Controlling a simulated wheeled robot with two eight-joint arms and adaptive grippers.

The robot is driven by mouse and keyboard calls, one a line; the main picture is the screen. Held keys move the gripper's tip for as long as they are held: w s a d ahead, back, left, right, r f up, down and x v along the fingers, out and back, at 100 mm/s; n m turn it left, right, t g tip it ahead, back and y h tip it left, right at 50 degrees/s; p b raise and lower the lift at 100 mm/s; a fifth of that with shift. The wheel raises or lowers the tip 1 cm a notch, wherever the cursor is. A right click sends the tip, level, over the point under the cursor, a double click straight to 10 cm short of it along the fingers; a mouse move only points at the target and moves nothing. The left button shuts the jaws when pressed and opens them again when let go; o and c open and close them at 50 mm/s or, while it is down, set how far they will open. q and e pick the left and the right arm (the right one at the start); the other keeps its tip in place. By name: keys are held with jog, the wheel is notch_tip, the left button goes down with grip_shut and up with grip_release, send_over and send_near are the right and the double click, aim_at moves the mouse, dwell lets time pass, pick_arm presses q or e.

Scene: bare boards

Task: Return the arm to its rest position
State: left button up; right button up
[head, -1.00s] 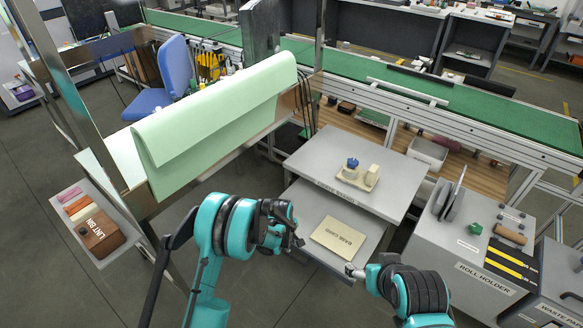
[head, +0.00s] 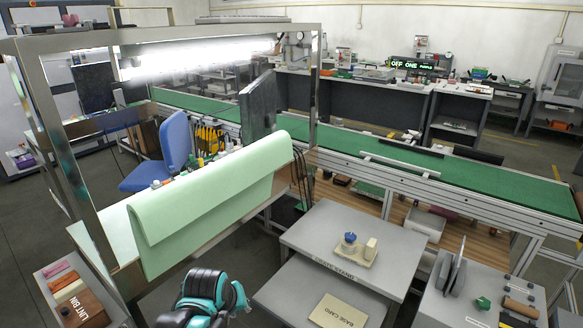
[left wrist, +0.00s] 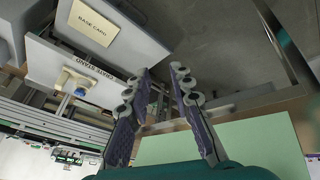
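My left arm (head: 205,294) shows at the bottom of the head view, in front of the bench with the pale green sheet (head: 215,205). Its fingertips are not clear there. In the left wrist view the two fingers of my left gripper (left wrist: 160,72) stand apart with nothing between them, so it is open and empty. The pale green sheet (left wrist: 225,148) lies close below and right of the fingers in that view. My right arm and gripper are not in the head view now or in the left wrist view.
A grey stand (head: 350,225) right of my left arm holds a tray (head: 356,254) with a blue-topped item. A base card (head: 338,312) lies on its lower shelf. A lint bin (head: 82,309) is at the lower left. A grey cabinet (head: 465,309) stands at right.

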pick_arm(q)
jog(key=s+a+m+t, duration=0.1)
jog(key=s+a+m, duration=0.1)
jog(key=s, duration=0.4)
jog(key=s+a+r+m+t, duration=0.1)
jog(key=s+a, duration=0.1)
jog(key=s, duration=0.4)
jog(key=shift+s+a+r+m+y, duration=0.25)
jog(key=shift+s+r+m+y, duration=0.05)
jog(key=shift+s+m+y, duration=0.1)
